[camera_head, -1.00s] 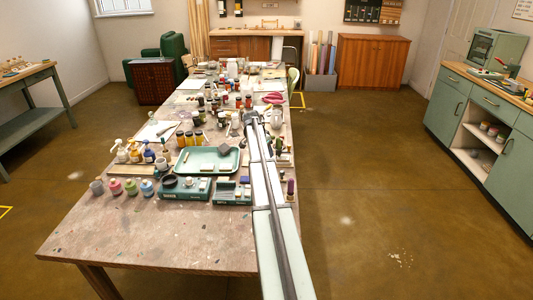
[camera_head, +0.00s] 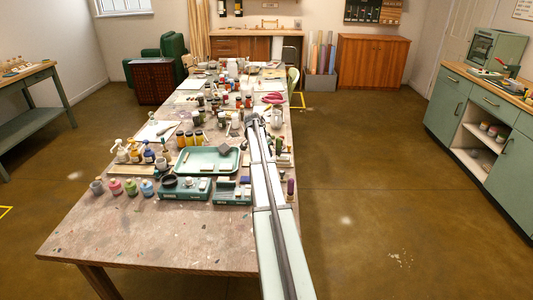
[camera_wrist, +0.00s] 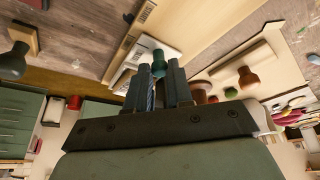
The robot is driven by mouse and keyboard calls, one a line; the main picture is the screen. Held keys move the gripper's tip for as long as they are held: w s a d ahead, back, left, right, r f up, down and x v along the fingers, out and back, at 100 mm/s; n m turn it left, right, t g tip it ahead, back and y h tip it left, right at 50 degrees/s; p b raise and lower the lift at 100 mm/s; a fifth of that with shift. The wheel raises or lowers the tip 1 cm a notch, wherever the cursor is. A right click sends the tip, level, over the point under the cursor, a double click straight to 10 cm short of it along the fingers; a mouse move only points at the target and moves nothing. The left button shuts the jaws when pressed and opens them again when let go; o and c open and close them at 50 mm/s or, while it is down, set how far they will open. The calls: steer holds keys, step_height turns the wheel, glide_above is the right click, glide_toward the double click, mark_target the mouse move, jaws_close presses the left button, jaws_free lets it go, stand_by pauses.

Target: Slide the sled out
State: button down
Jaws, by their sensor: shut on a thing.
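In the wrist view my gripper (camera_wrist: 156,88) has its two blue-grey fingers close together on a small teal knob (camera_wrist: 159,62). The knob stands by a pale, flat piece (camera_wrist: 150,50), which looks like the sled, lying beside a long cream board (camera_wrist: 188,22). The fingers hide part of the knob and the pale piece, so I cannot tell how far the sled sits in its holder. In the head view my arm reaches along the table's right side, and the sled cannot be made out there.
In the head view the long paint-flecked table (camera_head: 150,240) is crowded. A green tray (camera_head: 208,169), jars and bottles stand left of my arm. The near left part of the table is bare. In the wrist view a brown knob (camera_wrist: 248,78) stands on another pale piece to the right.

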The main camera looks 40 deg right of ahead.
steer(key=shift+a, duration=0.1)
stand_by(0.3)
steer(key=w+a, duration=0.7)
steer(key=shift+w+a, duration=0.15)
steer(key=shift+w, duration=0.15)
steer(key=c, duration=1)
jaws_free()
steer(key=v, duration=1.4)
steer(key=shift+a+f, duration=0.1)
